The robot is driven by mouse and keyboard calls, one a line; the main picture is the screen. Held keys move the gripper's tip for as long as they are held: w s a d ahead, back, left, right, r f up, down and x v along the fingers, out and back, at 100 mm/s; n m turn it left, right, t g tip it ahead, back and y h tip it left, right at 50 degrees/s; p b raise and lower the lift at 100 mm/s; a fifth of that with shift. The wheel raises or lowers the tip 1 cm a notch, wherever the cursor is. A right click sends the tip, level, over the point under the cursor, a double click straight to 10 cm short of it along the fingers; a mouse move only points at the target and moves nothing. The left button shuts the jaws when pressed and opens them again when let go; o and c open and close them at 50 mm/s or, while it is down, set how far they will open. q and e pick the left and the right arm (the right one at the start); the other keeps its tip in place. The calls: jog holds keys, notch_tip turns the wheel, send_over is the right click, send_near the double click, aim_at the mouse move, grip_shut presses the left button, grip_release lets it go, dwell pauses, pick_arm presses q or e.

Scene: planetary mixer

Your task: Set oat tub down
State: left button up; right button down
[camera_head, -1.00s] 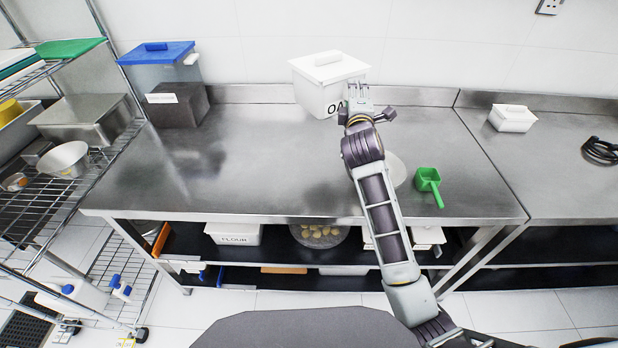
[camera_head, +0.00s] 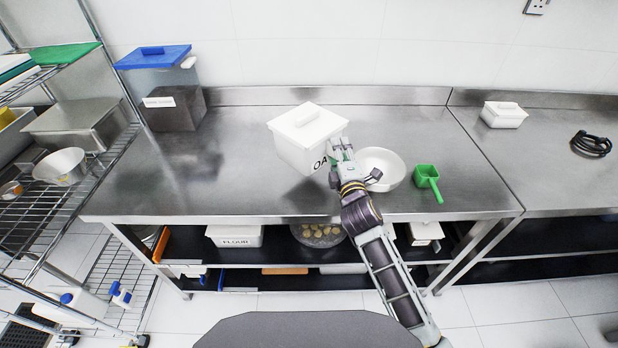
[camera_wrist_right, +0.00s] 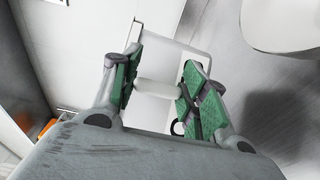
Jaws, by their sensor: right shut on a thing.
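The oat tub (camera_head: 298,146) is a white box with a lid and dark lettering, partly hidden by my gripper. It is over the left steel table, left of the white bowl, and looks turned at an angle. I cannot tell whether its base touches the tabletop. My right gripper (camera_head: 339,148) is at the tub's right front side. In the right wrist view, the green fingertips (camera_wrist_right: 160,93) are shut on a white bar-shaped handle (camera_wrist_right: 155,91) of the tub. My left gripper is not in view.
A white bowl (camera_head: 381,168) and a green scoop (camera_head: 428,180) stand right of the tub. A blue-lidded bin (camera_head: 172,108) is at the back left. A small white box (camera_head: 503,115) stands on the right table. The left table (camera_head: 215,180) has clear room left of the tub.

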dwell(0.4)
notch_tip(320, 180, down, 6)
jog(key=shift+b, duration=0.45)
jog(key=shift+f+b, duration=0.4)
jog(key=shift+f, duration=1.5)
jog(key=c, duration=0.8)
grip_release()
jog(key=shift+f, duration=0.2)
jog(key=shift+r, duration=0.1)
